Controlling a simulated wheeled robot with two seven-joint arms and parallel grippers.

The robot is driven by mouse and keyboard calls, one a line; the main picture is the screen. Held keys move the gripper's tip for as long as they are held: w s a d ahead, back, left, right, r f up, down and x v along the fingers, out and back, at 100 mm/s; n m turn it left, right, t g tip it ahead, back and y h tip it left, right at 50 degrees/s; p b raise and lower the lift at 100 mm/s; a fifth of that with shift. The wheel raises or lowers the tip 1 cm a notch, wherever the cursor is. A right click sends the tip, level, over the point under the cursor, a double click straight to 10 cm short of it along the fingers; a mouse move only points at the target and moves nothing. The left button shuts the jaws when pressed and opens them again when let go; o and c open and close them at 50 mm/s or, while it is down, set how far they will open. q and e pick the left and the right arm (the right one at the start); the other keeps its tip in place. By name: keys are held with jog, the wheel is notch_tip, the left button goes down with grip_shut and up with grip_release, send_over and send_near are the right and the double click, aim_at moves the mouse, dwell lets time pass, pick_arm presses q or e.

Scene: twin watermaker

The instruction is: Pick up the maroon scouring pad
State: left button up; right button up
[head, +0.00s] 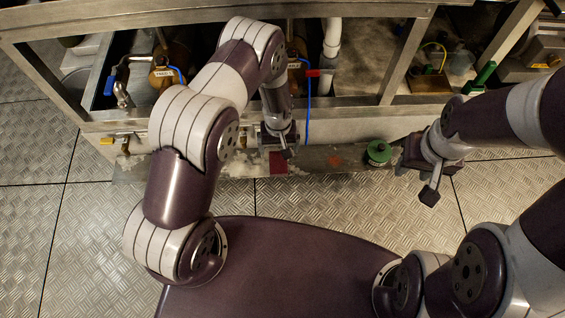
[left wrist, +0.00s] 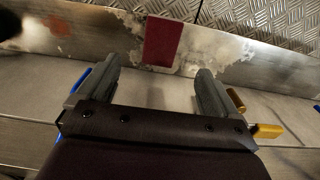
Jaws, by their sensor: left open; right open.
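The maroon scouring pad (head: 278,163) lies flat on the metal ledge along the front of the machine frame. In the left wrist view the pad (left wrist: 162,42) shows as a dark red rectangle beyond the fingertips, roughly midway between them. My left gripper (head: 285,150) is close to the pad in the head view, open, with nothing between its fingers; its two grey fingers (left wrist: 158,82) are spread apart in the left wrist view. My right gripper (head: 418,178) hangs at the right, apart from the pad, near the end of the ledge; its fingers are hard to make out.
A green round-topped object (head: 379,151) stands on the ledge right of the pad. White crusty residue (head: 237,165) marks the ledge. Yellow-handled valves (head: 107,140) are at the left of the frame. Pipes, blue tubing and brass parts fill the bays behind. The tread-plate floor (head: 80,220) is clear at left.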

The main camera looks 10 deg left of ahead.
pick_arm(q)
jog(key=b, duration=0.2)
send_over(278, 162)
jog(key=f, duration=0.5)
jog(key=shift+s+d+f, duration=0.1)
jog(key=shift+d, duration=0.1)
notch_tip(278, 162, down, 5)
jog(key=b, duration=0.4)
jog(key=shift+a+f, duration=0.15)
jog(key=shift+r, duration=0.2)
jog(key=shift+c, duration=0.6)
jog(key=c, duration=1.1)
pick_arm(e)
notch_tip(278, 162, down, 7)
jog(key=shift+f, duration=0.2)
pick_arm(q)
notch_tip(278, 162, up, 5)
jog(key=p, duration=0.3)
jog(key=shift+f+p, duration=0.15)
jog(key=shift+p, duration=0.25)
jog(key=s+d+r+p, duration=0.6)
jog(key=s+d, duration=0.2)
jog(key=shift+d+r, duration=0.15)
pick_arm(e)
notch_tip(278, 162, up, 10)
jog(key=shift+f, duration=0.15)
